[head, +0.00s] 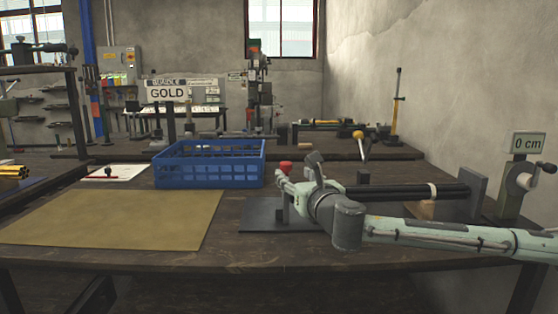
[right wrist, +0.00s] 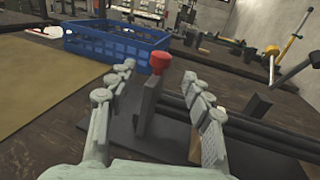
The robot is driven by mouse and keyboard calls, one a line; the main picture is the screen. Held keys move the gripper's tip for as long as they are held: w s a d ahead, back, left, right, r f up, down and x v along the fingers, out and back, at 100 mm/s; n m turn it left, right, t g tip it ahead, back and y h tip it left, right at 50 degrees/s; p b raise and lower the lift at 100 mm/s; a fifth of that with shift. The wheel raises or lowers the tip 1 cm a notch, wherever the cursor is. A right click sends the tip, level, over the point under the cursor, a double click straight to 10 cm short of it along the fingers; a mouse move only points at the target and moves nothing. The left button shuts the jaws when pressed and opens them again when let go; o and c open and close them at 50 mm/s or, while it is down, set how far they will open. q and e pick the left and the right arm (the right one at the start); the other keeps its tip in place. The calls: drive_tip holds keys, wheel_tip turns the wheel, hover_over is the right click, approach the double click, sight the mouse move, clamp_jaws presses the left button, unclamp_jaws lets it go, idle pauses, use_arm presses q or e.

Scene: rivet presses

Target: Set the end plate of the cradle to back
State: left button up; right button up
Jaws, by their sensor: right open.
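The red knob also shows in the head view (head: 286,167). My right gripper (right wrist: 159,72) is open, its fingers on either side of the knobbed plate; contact cannot be told. In the head view the right gripper (head: 297,170) hides much of this plate. My left gripper is not in view.
A blue crate (head: 210,165) stands behind, left of the cradle. A tan mat (head: 110,220) covers the table's left front.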

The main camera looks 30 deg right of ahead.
sight(288, 166)
drive_tip(key=shift+w+d+r, duration=0.15)
drive_tip(key=shift+w+d, duration=0.05)
drive_tip(key=shift+w, duration=0.2)
drive_tip(key=shift+w+d+r, duration=0.1)
drive_tip(key=shift+w, duration=0.2)
drive_tip(key=x, duration=0.5)
drive_tip(key=shift+w+d+p, duration=0.1)
drive_tip(key=shift+w+p, duration=0.2)
drive_tip(key=shift+p, duration=0.05)
drive_tip(key=shift+w+d, duration=0.15)
drive_tip(key=shift+w, duration=0.35)
drive_tip(key=shift+c, duration=1.3)
clamp_jaws()
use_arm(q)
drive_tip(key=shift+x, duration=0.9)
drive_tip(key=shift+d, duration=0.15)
